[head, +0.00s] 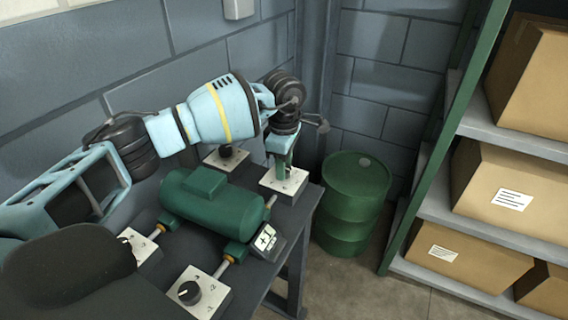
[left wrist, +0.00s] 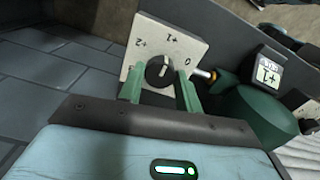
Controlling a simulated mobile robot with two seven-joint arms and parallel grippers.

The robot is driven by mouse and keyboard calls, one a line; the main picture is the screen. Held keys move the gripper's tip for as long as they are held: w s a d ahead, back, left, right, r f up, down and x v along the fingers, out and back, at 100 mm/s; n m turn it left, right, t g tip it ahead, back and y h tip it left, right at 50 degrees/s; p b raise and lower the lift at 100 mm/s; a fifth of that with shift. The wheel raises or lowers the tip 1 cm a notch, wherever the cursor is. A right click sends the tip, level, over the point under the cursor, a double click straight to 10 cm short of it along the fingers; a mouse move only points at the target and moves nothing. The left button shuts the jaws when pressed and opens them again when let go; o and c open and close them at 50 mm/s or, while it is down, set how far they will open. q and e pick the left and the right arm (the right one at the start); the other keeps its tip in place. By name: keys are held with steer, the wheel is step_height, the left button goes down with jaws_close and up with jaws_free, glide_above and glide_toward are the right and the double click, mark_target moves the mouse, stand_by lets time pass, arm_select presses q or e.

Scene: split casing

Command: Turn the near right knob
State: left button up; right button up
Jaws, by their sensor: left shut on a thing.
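My left arm reaches across the bench from the left in the head view. Its gripper (head: 283,164) points down over a white dial plate (head: 293,184) at the bench's right end. In the left wrist view a dark round knob (left wrist: 158,71) sits on this plate, marked 0, +1 and +2. The two green fingers are shut on the knob, one on each side. Its white line looks to point roughly towards +1. In the head view the fingers hide this knob. Another black knob (head: 190,292) stands on a nearer white plate. My right gripper is not in view.
A green cylindrical casing (head: 212,203) lies on the dark bench, with a small display (head: 265,241) at its right end. Other knob plates stand behind (head: 226,157) and left of it (head: 143,247). A green drum (head: 352,200) and shelves with boxes (head: 510,185) stand to the right.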

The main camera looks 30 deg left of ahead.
arm_select(q)
steer(key=o, duration=1)
steer(key=shift+r, duration=3.95)
steer(key=shift+f, duration=0.1)
